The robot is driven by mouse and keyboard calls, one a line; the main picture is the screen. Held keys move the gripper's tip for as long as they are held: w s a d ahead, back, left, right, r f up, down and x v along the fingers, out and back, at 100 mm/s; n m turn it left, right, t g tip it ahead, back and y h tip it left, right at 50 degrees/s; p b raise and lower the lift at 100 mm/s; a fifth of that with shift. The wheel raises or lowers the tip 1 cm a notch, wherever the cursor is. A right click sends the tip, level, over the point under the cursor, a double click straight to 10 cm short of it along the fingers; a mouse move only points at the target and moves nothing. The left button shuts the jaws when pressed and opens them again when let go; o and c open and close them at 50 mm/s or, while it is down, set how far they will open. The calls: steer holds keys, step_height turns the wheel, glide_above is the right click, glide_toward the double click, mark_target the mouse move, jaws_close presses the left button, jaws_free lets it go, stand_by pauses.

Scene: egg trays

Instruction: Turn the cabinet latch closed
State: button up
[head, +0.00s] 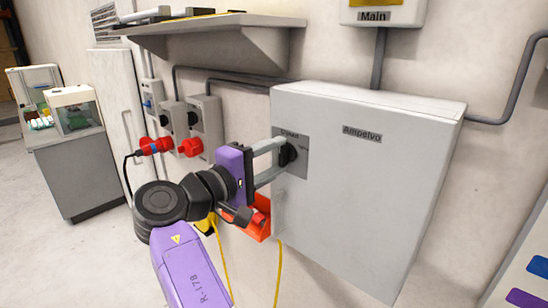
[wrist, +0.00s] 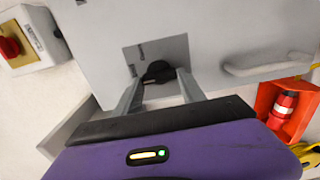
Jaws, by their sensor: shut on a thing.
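The white-grey cabinet (head: 380,190) hangs on the wall, labelled "Ampelvo". Its black latch knob (head: 287,155) sits on a darker grey plate (head: 303,160) at the cabinet's upper left. My gripper (head: 280,158) reaches it from the left, with its two fingers around the knob. In the wrist view the knob (wrist: 158,71) shows between the fingertips, and the fingers are shut on it. The cabinet door looks flush with its body. The knob's exact angle is partly hidden by the fingers.
A grey handle (wrist: 268,65) sticks out of the cabinet beside the plate. Red plugs (head: 191,147) and sockets are on the wall to the left. A shelf (head: 205,30) juts out above.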

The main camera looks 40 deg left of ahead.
steer(key=o, duration=1.4)
steer(key=shift+c, duration=0.2)
steer(key=s+b, duration=0.2)
steer(key=s, duration=0.5)
steer(key=shift+s+a+b, duration=0.3)
steer(key=shift+s+a, duration=0.05)
steer(key=shift+s, duration=0.05)
